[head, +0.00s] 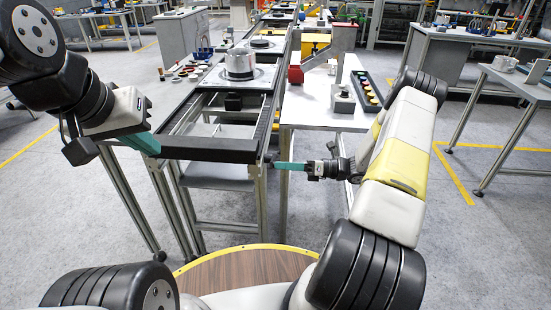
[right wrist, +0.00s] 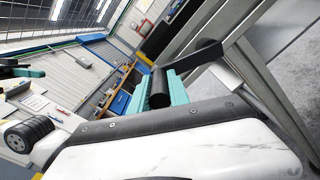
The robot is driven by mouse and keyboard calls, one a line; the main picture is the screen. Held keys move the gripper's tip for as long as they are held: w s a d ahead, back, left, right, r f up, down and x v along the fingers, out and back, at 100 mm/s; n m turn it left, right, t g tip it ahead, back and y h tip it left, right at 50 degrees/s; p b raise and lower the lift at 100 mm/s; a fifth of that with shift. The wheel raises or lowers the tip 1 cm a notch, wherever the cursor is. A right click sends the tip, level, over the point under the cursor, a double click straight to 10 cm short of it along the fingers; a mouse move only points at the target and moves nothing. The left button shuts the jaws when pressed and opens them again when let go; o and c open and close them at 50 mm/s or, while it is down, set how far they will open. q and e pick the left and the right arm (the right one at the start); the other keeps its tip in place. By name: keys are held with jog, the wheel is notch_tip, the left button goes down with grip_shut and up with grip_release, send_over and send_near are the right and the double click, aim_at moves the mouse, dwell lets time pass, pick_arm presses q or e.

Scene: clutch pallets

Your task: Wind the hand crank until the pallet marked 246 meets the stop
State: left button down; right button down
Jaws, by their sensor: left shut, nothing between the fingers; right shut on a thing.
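My right gripper (head: 279,165) is shut on the hand crank's black round handle (right wrist: 159,88), beside the conveyor's front right corner. In the right wrist view the handle lies between the teal fingers, and the dark crank arm (right wrist: 196,57) runs off to the upper right. The nearest pallet (head: 262,80) is a grey plate on the conveyor rails, bearing a silver round housing (head: 240,63). No number is readable on it. A small black block (head: 233,102) sits just in front of it; I cannot tell whether it is the stop. My left gripper (head: 150,146) is shut and empty near the front left corner.
The conveyor's thick black front bar (head: 210,149) is between my grippers. More pallets (head: 268,42) stand farther back. A white side table (head: 310,108) on the right holds a grey block (head: 343,99) and a parts tray (head: 366,90).

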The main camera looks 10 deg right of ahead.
jog(key=shift+w+d+r+m, duration=0.25)
jog(key=shift+w+r+m, duration=0.7)
jog(key=shift+m, duration=0.35)
jog(key=shift+w+d+r+m, duration=0.25)
jog(key=shift+w+r+m, duration=0.5)
jog(key=shift+r+m, duration=0.45)
jog(key=shift+f, duration=0.15)
jog(key=c, duration=1.3)
grip_release()
jog(key=shift+o, duration=0.2)
jog(key=shift+d+f, duration=0.1)
